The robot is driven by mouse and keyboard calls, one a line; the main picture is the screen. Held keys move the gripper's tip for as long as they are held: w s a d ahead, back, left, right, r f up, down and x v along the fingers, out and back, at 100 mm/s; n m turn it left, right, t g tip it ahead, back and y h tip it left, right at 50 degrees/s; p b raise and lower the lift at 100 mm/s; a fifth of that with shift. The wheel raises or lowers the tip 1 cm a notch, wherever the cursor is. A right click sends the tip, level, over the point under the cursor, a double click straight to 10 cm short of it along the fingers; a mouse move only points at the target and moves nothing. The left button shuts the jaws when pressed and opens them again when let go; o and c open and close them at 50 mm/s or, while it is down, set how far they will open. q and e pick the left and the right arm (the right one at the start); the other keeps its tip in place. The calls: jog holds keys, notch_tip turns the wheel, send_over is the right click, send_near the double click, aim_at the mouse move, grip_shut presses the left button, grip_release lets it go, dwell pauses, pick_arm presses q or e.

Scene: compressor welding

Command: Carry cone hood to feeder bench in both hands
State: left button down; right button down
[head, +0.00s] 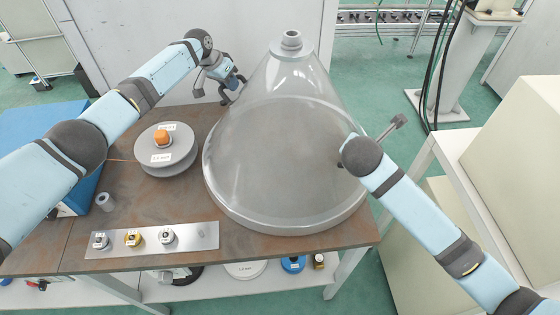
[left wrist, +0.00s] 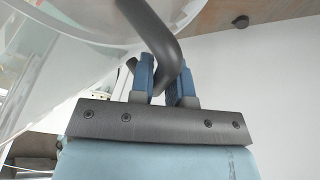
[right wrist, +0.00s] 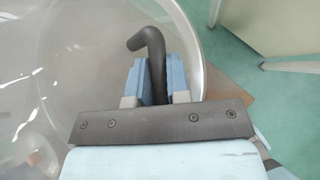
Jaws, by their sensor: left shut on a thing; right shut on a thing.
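The cone hood (head: 285,140) is a large clear cone with a grey rim and a top collar. It is upright over the right part of the brown bench top (head: 110,225); I cannot tell whether its rim touches the bench. My left gripper (head: 232,88) is at the hood's far left side. In the left wrist view its blue fingers (left wrist: 167,80) are shut on a dark bent handle (left wrist: 150,25). My right gripper (right wrist: 155,78) is shut on the other dark bent handle (right wrist: 150,42) at the hood's right side. In the head view my right forearm hides that grip.
A grey wire spool (head: 167,165) with an orange hub stands left of the hood. A metal strip (head: 150,240) with several small parts lies at the front. A blue box (head: 40,122) is at the left. A white bench (head: 455,165) and beige cabinet (head: 520,160) stand right.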

pick_arm(q)
jog(key=shift+f, duration=0.3)
pick_arm(e)
jog(key=shift+f, duration=0.35)
pick_arm(q)
jog(key=c, duration=1.5)
grip_release()
jog(key=shift+f+b, duration=0.2)
jog(key=shift+b, duration=0.15)
pick_arm(e)
jog(key=c, duration=1.5)
grip_release()
jog(key=shift+f, duration=0.2)
pick_arm(q)
jog(key=o, duration=0.4)
jog(key=shift+r, duration=0.2)
pick_arm(e)
jog(key=o, duration=0.4)
jog(key=shift+s+r, duration=0.1)
jog(key=shift+r, duration=0.1)
pick_arm(q)
jog(key=shift+s, duration=0.1)
pick_arm(e)
jog(key=shift+s+a+r, duration=0.1)
jog(key=shift+s+r, duration=0.05)
pick_arm(q)
jog(key=v, duration=1.2)
pick_arm(e)
jog(key=v, duration=1.1)
jog(key=shift+r, duration=0.2)
